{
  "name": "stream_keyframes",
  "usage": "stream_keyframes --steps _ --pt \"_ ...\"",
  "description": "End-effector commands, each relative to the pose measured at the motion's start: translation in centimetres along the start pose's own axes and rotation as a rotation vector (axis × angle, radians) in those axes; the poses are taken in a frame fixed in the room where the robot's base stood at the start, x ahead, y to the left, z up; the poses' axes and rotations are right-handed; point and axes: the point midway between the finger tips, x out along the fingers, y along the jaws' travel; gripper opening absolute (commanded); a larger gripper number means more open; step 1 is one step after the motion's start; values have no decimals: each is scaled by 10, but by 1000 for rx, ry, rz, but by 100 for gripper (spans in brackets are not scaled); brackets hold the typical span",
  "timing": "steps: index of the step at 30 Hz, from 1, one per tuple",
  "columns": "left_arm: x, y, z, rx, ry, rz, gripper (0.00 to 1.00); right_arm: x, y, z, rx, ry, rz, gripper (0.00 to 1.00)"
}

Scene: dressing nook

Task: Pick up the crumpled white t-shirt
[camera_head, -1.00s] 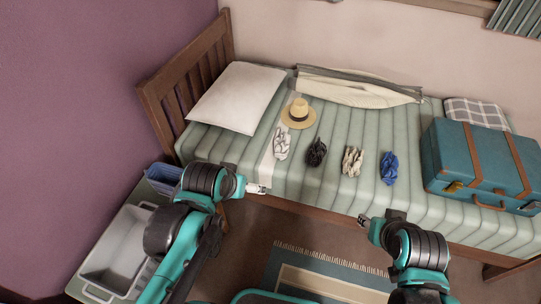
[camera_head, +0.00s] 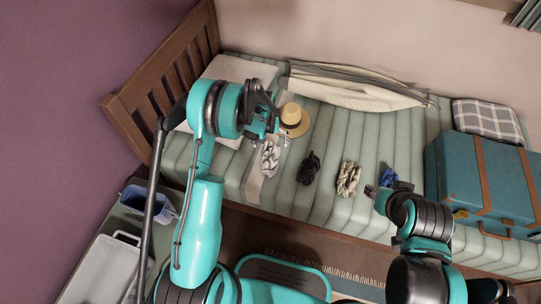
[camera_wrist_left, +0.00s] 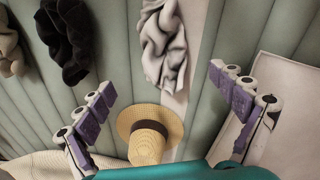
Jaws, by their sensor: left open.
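The crumpled white t-shirt (camera_head: 269,158) lies on the striped green bed cover, in front of the straw hat. In the left wrist view the t-shirt (camera_wrist_left: 166,45) is at top centre, beyond the fingertips and between their lines. My left gripper (camera_head: 280,132) is above the bed at the hat and the shirt's upper end. Its jaws (camera_wrist_left: 160,82) are spread open and empty, and do not touch the shirt. My right gripper (camera_head: 370,190) is at the bed's front, beside the blue cloth; its jaws are too small to read.
The straw hat (camera_head: 294,120) sits close to the left gripper. A black cloth (camera_head: 308,168), a beige cloth (camera_head: 348,179) and a partly hidden blue cloth (camera_head: 388,177) lie in a row rightward. A teal suitcase (camera_head: 460,175) stands right; a pillow (camera_head: 235,70) lies left.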

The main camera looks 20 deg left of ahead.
Motion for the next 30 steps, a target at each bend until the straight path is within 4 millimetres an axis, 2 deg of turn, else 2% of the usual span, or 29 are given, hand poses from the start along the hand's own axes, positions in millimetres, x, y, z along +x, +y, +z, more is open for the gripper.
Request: stream_keyframes --steps 6,13,21,29,30 --pt "32 -2 0 -7 -20 -2 95 4 0 2 0 0 0 40" --pt "54 -3 0 -7 -19 -2 95 12 0 8 0 0 0 40" --pt "94 -5 0 -6 -18 -1 95 30 0 22 0 0 0 40" --pt "96 -5 1 -7 -18 0 95 30 0 21 0 0 0 40" --pt "96 -5 0 -7 -18 0 87 30 0 21 0 0 0 40"
